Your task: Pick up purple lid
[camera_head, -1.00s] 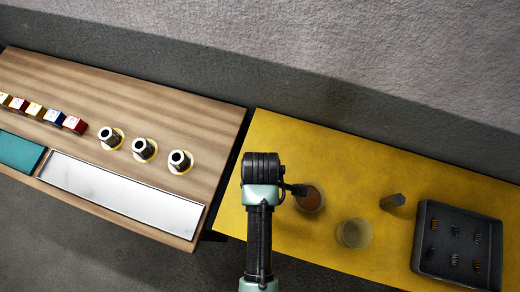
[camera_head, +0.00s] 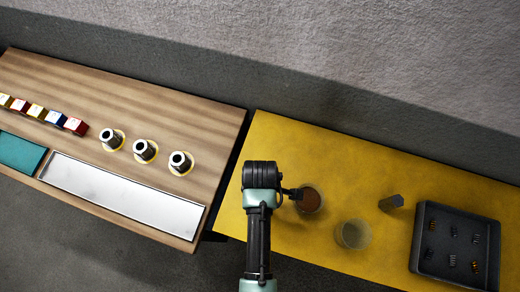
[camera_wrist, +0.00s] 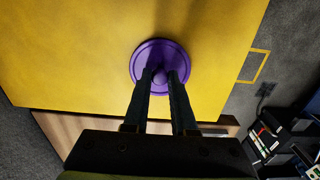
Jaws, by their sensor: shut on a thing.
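The purple lid (camera_wrist: 160,51) is a round disc with a raised rim, in the upper middle of the wrist view over the yellow table. My gripper (camera_wrist: 161,76) is shut on its central knob, one finger on each side. The fingers hide most of the knob. I cannot tell whether the lid touches the table. In the head view the lid is hidden behind my arm, at the left end of the yellow table (camera_head: 330,150).
On the yellow table are a clear jar with brown contents (camera_head: 310,200), an empty clear jar (camera_head: 353,234), a grey block (camera_head: 391,202) and a black tray (camera_head: 420,235) of springs. The wooden table (camera_head: 180,105) at left holds metal collars (camera_head: 144,150), coloured blocks (camera_head: 55,117) and a white tray (camera_head: 120,190).

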